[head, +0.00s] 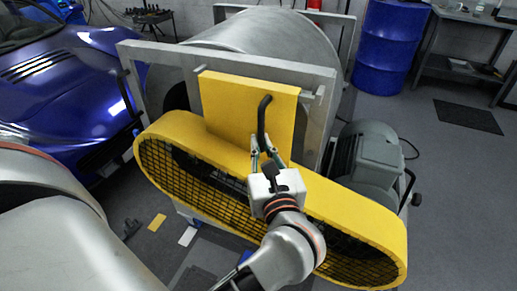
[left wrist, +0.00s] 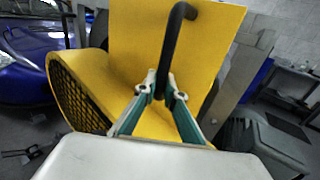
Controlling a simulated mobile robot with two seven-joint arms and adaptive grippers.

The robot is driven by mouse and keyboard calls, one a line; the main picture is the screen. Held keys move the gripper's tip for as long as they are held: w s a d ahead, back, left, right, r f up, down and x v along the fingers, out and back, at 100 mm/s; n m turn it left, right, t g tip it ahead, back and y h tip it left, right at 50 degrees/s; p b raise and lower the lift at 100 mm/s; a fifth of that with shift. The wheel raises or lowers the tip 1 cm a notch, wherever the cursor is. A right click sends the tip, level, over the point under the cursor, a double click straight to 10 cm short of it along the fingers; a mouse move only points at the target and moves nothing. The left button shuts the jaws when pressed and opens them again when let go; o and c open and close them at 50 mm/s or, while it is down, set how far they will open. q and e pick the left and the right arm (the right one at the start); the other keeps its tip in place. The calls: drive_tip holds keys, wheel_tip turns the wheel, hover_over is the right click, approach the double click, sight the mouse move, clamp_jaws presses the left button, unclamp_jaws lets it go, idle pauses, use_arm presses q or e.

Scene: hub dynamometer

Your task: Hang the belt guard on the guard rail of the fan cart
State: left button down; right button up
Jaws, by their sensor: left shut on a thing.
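The yellow belt guard (head: 350,205), long and rounded with black mesh in its face, lies across the middle of the head view. A flat yellow plate (head: 225,104) rises from it and carries a black bent handle (head: 263,120). My left gripper (head: 265,153) is shut on the lower part of this handle, which also shows in the left wrist view (left wrist: 172,50). A grey metal rail (head: 240,64) of the fan cart runs just behind the plate's top edge. Short stubs show near both upper plate corners. I cannot tell whether plate and rail touch. My right gripper is not in view.
A large grey drum (head: 262,40) is behind the rail. A grey-green motor (head: 368,155) stands close right of the guard. A blue car (head: 65,85) is at the left, a blue barrel (head: 390,45) at the back. Open floor lies at the right.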

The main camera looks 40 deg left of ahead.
use_arm(q)
drive_tip(key=shift+w+a+r, duration=0.15)
drive_tip(key=shift+w+a, duration=0.05)
drive_tip(key=shift+w, duration=0.55)
drive_tip(key=shift+w+a+r, duration=0.1)
drive_tip(key=shift+w+a, duration=0.1)
drive_tip(key=shift+w, duration=0.55)
drive_tip(key=shift+f+b, duration=0.4)
drive_tip(key=shift+f, duration=0.3)
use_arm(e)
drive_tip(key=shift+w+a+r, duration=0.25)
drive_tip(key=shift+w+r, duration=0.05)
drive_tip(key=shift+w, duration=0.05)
